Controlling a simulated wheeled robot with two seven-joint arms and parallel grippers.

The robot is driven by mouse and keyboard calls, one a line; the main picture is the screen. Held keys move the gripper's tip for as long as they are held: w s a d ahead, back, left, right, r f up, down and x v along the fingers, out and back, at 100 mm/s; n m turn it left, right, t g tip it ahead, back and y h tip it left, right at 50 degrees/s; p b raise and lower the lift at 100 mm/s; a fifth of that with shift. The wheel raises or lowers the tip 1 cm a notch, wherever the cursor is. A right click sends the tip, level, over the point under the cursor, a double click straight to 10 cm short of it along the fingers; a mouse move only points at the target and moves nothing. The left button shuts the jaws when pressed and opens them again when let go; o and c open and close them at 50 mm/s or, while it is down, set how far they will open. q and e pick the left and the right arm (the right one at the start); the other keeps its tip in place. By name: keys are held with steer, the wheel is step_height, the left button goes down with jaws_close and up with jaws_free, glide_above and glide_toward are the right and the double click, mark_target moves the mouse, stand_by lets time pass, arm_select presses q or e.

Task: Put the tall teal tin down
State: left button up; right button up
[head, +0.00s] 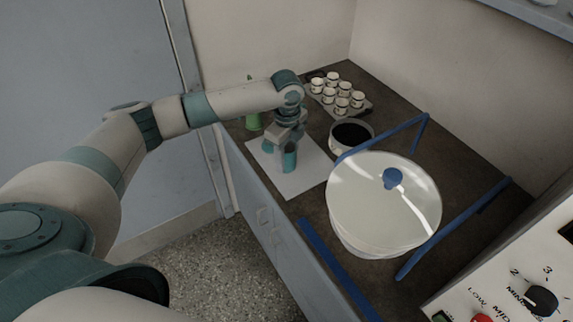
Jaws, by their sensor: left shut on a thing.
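The tall teal tin (290,160) is upright at the white sheet (305,178) on the dark counter. My left gripper (285,143) reaches down from above and is shut on the tin, its fingers covering the tin's upper part. I cannot tell whether the tin's base touches the sheet or hangs just above it. My right gripper is not in view.
A green bottle (253,120) stands behind the sheet. A dark-filled bowl (351,134), a tray of several small cups (341,92) and a large lidded white vessel (365,215) stand to the right. Blue bars (455,228) flank the vessel. The sheet's front is bare.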

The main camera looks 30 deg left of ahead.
mark_target(286, 166)
arm_select(q)
steer(key=shift+f+p, duration=0.5)
steer(key=shift+f, duration=1.35)
steer(key=shift+f, duration=0.1)
steer(key=o, duration=1.2)
steer(key=shift+r+b, duration=1.6)
steer(key=shift+r, duration=4.5)
